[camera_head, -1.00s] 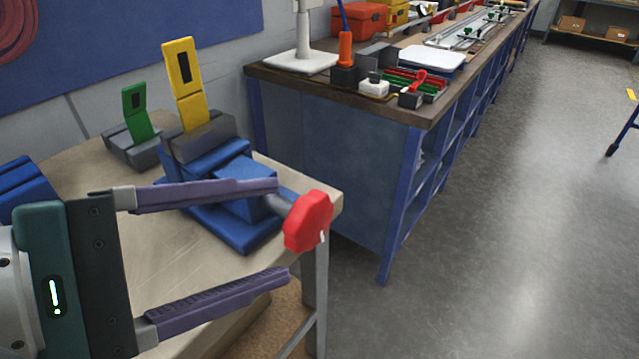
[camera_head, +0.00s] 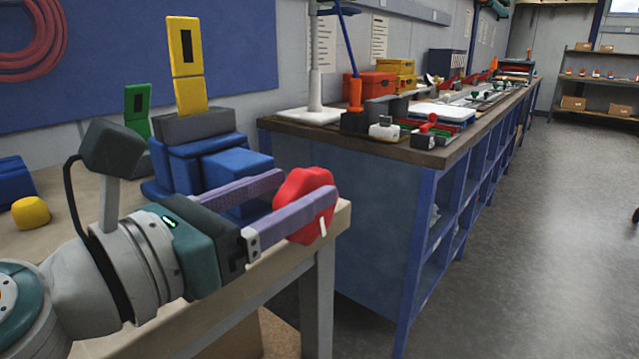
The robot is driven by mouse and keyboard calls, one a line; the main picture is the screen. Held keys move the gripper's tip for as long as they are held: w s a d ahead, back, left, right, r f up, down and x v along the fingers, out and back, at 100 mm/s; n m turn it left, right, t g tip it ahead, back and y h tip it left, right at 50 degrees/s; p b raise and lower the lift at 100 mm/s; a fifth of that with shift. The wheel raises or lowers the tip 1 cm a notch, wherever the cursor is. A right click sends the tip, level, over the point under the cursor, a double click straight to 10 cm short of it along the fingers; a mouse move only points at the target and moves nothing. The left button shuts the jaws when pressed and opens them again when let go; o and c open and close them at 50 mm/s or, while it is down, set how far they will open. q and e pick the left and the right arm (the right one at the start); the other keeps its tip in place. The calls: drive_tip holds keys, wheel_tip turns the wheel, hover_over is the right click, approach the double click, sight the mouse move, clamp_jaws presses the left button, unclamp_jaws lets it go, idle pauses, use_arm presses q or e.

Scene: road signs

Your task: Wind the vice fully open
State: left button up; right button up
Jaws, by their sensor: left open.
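The blue vice (camera_head: 196,163) stands on the near workbench, left of centre. Its red knob (camera_head: 303,180) sticks out at the right, near the bench's right end, with a small white mark low on it. My left gripper (camera_head: 308,185) is open, its two purple fingers reaching right to the knob. The near finger crosses in front of the knob, and the far fingertip is beside its left upper edge. I cannot tell whether either finger touches it. The gripper and fingers hide the vice's lower front and the spindle. My right gripper is not in view.
A yellow slotted upright plate (camera_head: 186,65) rises from a grey block on the vice. A green one (camera_head: 137,110) stands behind. A yellow lump (camera_head: 31,212) lies on the near bench (camera_head: 285,252). A long blue workbench (camera_head: 345,228) stands to the right; open floor lies beyond.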

use_arm(q)
drive_tip(key=shift+x, duration=1.45)
clamp_jaws()
